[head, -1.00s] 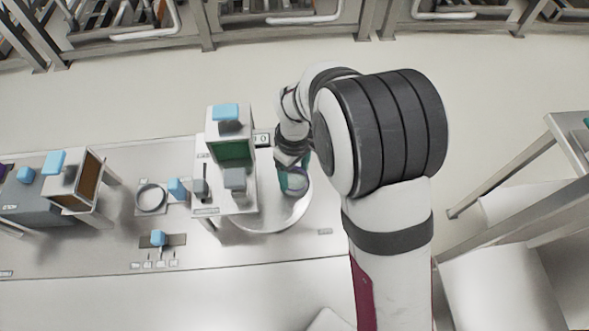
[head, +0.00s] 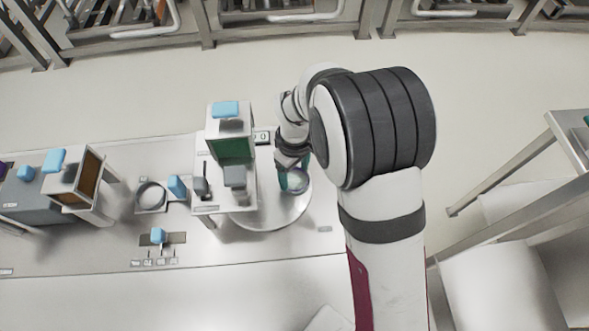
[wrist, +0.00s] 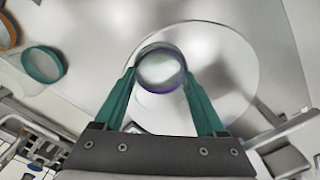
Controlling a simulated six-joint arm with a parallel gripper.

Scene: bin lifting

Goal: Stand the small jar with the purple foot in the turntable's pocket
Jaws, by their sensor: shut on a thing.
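The small clear jar (wrist: 160,66) has a round open rim, and a purple tint shows at its lower edge. My gripper (wrist: 158,78) is shut on it, with green fingers at its left and right sides. In the head view the jar (head: 296,181) is over the right part of the turntable (head: 272,221), with my gripper (head: 300,164) beside it. The pale turntable disc (wrist: 235,70) spreads behind the jar in the wrist view. I cannot make out the pocket, nor whether the jar's foot touches the disc.
A machine with a green window (head: 231,149) and blue-topped parts stands over the disc's left side. A round ring fixture (head: 151,197) and a small blue-knobbed switch (head: 158,238) are further left. A teal ring (wrist: 43,64) and an orange ring (wrist: 8,32) show in the wrist view.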

